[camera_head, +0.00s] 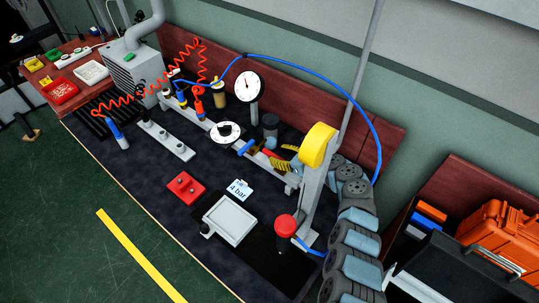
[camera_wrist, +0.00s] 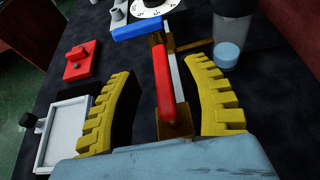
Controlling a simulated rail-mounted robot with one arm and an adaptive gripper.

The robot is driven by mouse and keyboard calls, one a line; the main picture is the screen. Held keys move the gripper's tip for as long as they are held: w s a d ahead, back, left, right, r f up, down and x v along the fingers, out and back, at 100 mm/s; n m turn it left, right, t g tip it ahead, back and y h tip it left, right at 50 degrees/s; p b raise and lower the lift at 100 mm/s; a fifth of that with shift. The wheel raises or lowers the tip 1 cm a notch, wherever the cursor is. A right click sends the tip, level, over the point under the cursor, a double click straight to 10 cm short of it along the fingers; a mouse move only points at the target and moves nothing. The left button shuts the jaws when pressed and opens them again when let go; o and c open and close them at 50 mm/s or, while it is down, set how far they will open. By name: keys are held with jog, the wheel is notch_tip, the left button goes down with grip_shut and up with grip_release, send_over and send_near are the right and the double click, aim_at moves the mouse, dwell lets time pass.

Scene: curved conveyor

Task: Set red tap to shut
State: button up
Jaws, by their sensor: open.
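The red tap's lever (camera_wrist: 163,85) shows in the wrist view, lying lengthwise between my gripper's fingers. It runs roughly along the line of the pipe, with brass at its near end. My gripper (camera_wrist: 165,75) is open, one yellow toothed finger on each side, with visible gaps to the lever. A blue lever (camera_wrist: 137,26) lies just beyond, crosswise to the red one. In the head view, the red tap (camera_head: 268,153) is a small red patch beside my gripper (camera_head: 284,157), partly hidden by it. The blue tap (camera_head: 246,147) is left of it.
A round gauge (camera_head: 247,86) stands behind the pipe line, with a white dial (camera_head: 225,132) nearer. A clear cup with blue contents (camera_wrist: 230,45) is close to the right finger. A red block (camera_head: 186,188) and grey tray (camera_head: 230,221) lie in front. A red mushroom button (camera_head: 285,227) stands right.

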aim_at(270, 153)
jog(key=b+x, duration=0.2)
jog(key=x, duration=0.2)
jog(key=shift+w+a+f, duration=0.1)
jog(key=shift+w+a, duration=0.1)
jog(key=shift+a, duration=0.05)
grip_shut()
